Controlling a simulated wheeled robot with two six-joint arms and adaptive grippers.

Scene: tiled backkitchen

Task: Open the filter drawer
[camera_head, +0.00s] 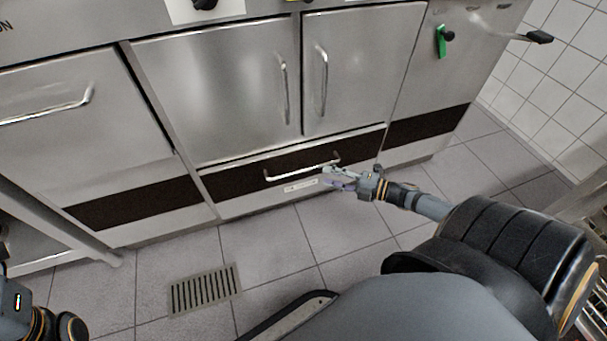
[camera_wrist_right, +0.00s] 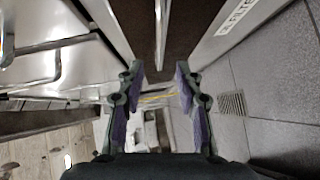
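The filter drawer (camera_head: 236,180) is a low dark front under the two steel doors, and it looks shut. Its bar handle (camera_head: 290,174) runs along the front, with a white label (camera_head: 300,186) below it. My right gripper (camera_head: 327,177) is open at the right end of this handle. In the right wrist view the fingers of my right gripper (camera_wrist_right: 159,76) are spread, and the handle (camera_wrist_right: 160,30) runs down toward the gap between their tips. I cannot tell whether they touch it. The label also shows there (camera_wrist_right: 238,17). My left gripper's fingers are not in view.
Two steel doors (camera_head: 220,85) with upright handles stand above the drawer. A steel front with a handle (camera_head: 75,120) is at the left. The tiled floor (camera_head: 290,235) before the drawer is clear, with a flush drain grate (camera_head: 205,290).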

